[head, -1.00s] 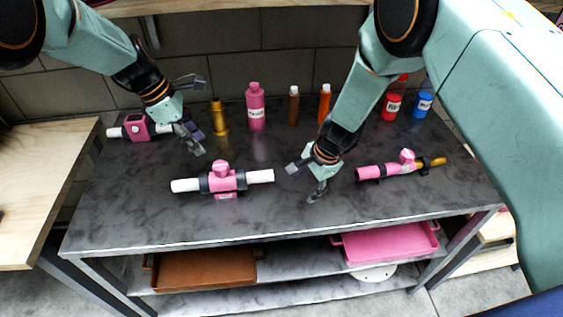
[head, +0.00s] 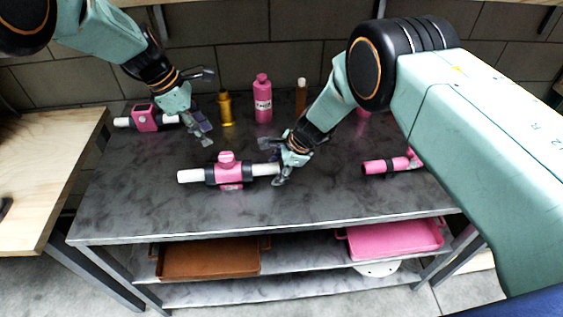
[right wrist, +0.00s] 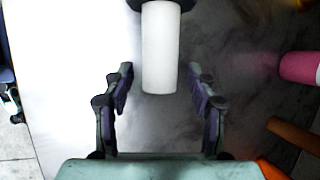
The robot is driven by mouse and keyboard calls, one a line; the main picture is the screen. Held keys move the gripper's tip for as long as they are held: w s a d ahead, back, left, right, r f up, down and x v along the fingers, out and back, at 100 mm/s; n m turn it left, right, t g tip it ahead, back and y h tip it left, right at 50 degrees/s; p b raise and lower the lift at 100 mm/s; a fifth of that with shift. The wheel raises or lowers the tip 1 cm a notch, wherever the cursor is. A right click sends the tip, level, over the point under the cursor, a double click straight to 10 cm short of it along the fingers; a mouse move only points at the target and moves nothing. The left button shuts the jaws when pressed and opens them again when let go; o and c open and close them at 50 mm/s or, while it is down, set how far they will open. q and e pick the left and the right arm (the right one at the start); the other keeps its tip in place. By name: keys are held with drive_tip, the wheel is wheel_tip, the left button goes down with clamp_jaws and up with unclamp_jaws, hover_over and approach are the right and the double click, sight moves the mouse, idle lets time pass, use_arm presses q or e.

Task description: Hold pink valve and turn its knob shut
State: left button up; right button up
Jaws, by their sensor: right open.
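The pink valve (head: 229,174) lies on the dark table in the middle of the head view, with black collars, white pipe ends and a pink knob (head: 226,157) on top. My right gripper (head: 279,172) is at the valve's right white pipe end. In the right wrist view the open fingers (right wrist: 160,90) stand either side of that white pipe end (right wrist: 160,50), with gaps on both sides. My left gripper (head: 207,110) hangs behind and left of the valve, its fingers spread and nothing between them.
Another pink fitting (head: 146,118) lies at the back left, and a pink pipe piece (head: 385,165) at the right. A gold bottle (head: 225,108), a pink bottle (head: 263,99) and a brown bottle (head: 301,97) stand at the back. The table front (head: 290,217) is clear.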

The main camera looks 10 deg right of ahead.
drive_tip(key=shift+s+a+f, duration=0.1)
drive_tip(key=shift+a, duration=0.05)
use_arm(q)
drive_tip(key=shift+s+a+r, duration=0.1)
use_arm(e)
drive_tip(key=shift+f, duration=0.1)
drive_tip(key=shift+w, duration=0.2)
drive_tip(key=shift+c, duration=1.1)
drive_tip(key=shift+s, duration=0.15)
drive_tip(key=c, duration=0.6)
clamp_jaws()
use_arm(q)
drive_tip(key=shift+o, duration=0.2)
